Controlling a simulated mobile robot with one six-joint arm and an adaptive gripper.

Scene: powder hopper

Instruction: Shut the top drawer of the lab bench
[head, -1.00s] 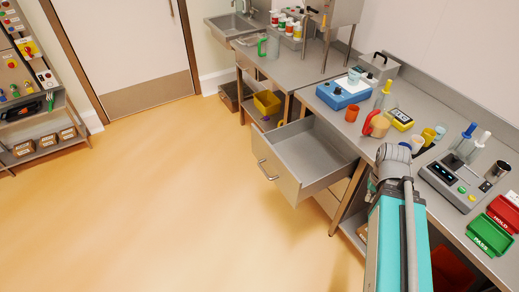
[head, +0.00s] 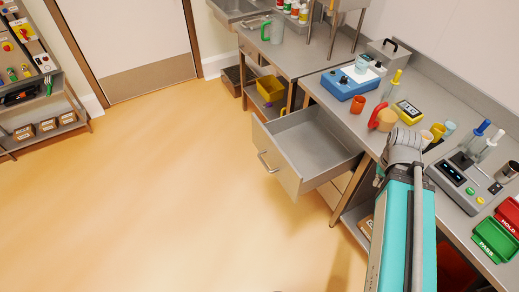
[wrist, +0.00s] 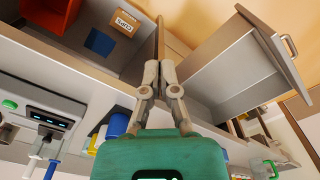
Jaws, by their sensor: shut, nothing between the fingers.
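The top drawer (head: 308,152) of the lab bench (head: 330,88) is pulled far out and empty. Its front panel has a bar handle (head: 267,161) facing the open floor. In the wrist view the drawer (wrist: 228,75) is at the upper right, with its handle (wrist: 290,46) at the far right. My gripper (wrist: 160,66) is shut and empty. It points towards the bench front beside the drawer, apart from the handle. In the head view my arm hides the gripper's fingers.
The bench top holds a blue device (head: 346,84), a yellow meter (head: 408,111), a grey scale (head: 460,182), and green (head: 495,240) and red trays. A lower shelf holds a labelled box (wrist: 124,22). The floor (head: 150,190) left of the drawer is clear.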

